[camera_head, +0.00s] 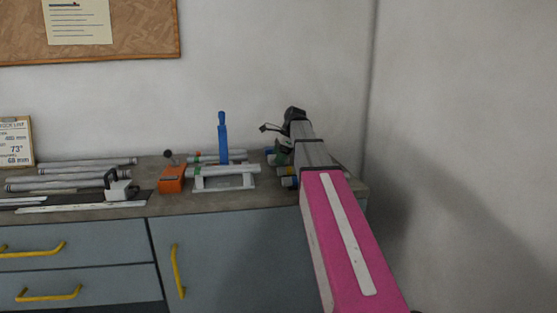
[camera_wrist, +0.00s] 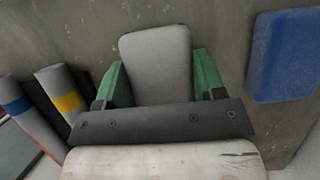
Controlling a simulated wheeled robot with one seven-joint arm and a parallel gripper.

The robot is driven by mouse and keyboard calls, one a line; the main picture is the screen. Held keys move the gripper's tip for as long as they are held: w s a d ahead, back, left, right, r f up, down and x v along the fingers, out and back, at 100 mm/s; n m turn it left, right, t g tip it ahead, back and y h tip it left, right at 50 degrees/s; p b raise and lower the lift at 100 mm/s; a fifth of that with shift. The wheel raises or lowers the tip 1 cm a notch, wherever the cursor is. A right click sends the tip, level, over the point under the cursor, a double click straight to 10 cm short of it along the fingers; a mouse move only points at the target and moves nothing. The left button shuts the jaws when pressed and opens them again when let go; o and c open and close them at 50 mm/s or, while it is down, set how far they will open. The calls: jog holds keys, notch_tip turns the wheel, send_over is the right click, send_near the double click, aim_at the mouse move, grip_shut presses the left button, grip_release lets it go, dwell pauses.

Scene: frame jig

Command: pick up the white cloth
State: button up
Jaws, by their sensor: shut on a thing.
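The white cloth (camera_wrist: 155,60) shows in the wrist view as a pale grey-white, rounded pad. It sits between the two green fingers of my gripper (camera_wrist: 155,80), which are shut on it from its left and right sides. Its near end is hidden behind the dark gripper bar. In the head view my gripper (camera_head: 281,158) is at the right end of the workbench, mostly hidden by my arm. I cannot make out the cloth there. Whether it still touches the bench top is not clear.
A blue block (camera_wrist: 285,55) lies right of the fingers. On the bench (camera_head: 190,204) are a white jig (camera_head: 225,183), an orange block (camera_head: 171,179), a blue upright tool (camera_head: 222,135) and several pale tubes (camera_head: 70,175).

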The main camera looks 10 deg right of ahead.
aim_at(275, 156)
jog(key=shift+r, duration=0.7)
notch_tip(275, 156, up, 2)
jog(key=shift+r, duration=0.25)
jog(key=s+a+r, duration=0.4)
jog(key=a+r, duration=0.3)
jog(key=a, duration=0.3)
jog(key=shift+s+a, duration=0.3)
jog(key=shift+a, duration=0.05)
jog(key=shift+o, duration=0.9)
jog(key=shift+c, duration=0.6)
jog(key=shift+s, duration=0.1)
